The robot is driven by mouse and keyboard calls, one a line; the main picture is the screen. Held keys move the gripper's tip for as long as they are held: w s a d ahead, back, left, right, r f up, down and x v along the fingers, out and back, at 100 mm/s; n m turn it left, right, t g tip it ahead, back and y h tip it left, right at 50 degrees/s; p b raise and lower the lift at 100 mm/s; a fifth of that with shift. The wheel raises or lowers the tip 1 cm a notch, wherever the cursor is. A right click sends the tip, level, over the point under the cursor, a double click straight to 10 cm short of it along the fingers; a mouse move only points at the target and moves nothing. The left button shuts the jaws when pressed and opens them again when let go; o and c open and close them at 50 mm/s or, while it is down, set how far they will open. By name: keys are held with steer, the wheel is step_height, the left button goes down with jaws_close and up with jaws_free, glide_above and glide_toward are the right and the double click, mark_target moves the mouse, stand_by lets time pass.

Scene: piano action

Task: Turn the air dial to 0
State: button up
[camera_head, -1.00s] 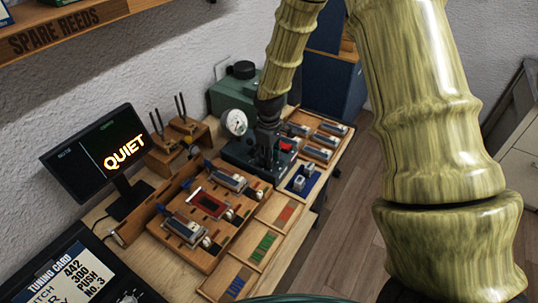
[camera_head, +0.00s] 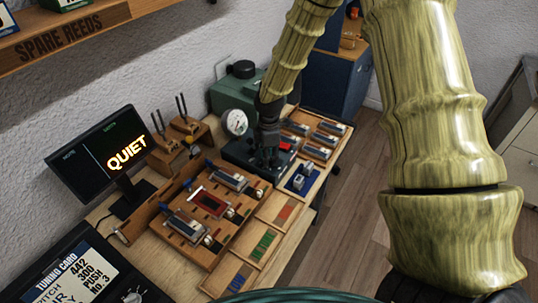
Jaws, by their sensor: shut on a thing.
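My gripper (camera_head: 268,160) points down at the top of a dark green box (camera_head: 236,157) on the far part of the bench. Its fingers are shut on a small part at the box's top. They cover this part, which may be the air dial; its setting cannot be read. A white round gauge (camera_head: 235,122) stands just left of my gripper, its needle too small to read. A screen (camera_head: 105,155) at the left shows "QUIET" in glowing letters.
A wooden tray (camera_head: 180,243) with several reed parts lies nearer me. Two tuning forks (camera_head: 183,107) stand behind it. More reed blocks (camera_head: 320,140) lie right of my gripper. A tuning card panel (camera_head: 60,275) is at lower left. Floor lies open to the right.

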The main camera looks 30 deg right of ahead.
steer(key=shift+d, duration=0.1)
steer(key=shift+c, duration=0.2)
steer(key=o, duration=1.1)
steer(key=shift+w, duration=0.1)
steer(key=shift+r, duration=0.1)
step_height(320, 180, up, 12)
steer(key=shift+f, duration=0.1)
steer(key=shift+f, duration=0.1)
stand_by(0.4)
